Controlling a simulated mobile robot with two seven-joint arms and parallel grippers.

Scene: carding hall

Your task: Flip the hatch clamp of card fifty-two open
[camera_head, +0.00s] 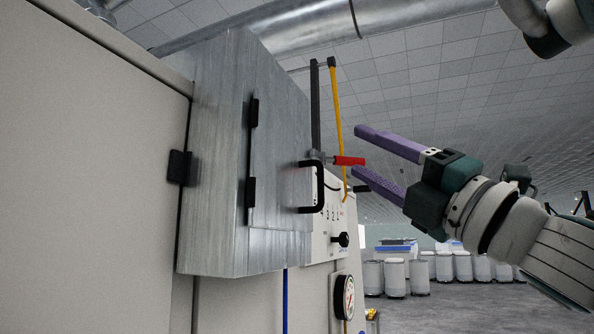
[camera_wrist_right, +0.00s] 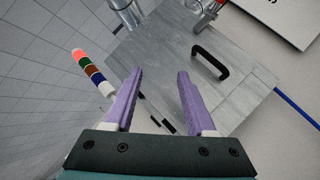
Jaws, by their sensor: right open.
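The hatch (camera_head: 275,185) is a grey metal door on a box-like metal housing, with black hinges and a black handle (camera_head: 318,187); the handle also shows in the wrist view (camera_wrist_right: 211,62). The door looks closed. The clamp (camera_head: 349,160) has a red grip sticking out to the right, just above the handle. A bit of red at the wrist view's top edge may be this grip. My right gripper (camera_head: 357,151) is open and empty, its purple fingers pointing left towards the clamp. No contact shows clearly. My left gripper is not in view.
A dark post (camera_head: 315,105) and a yellow bar (camera_head: 336,115) rise behind the clamp. Below are a black knob (camera_head: 341,240) and a round gauge (camera_head: 344,297). The wrist view shows a banded signal light (camera_wrist_right: 92,72). White cans (camera_head: 396,277) stand far off on open floor.

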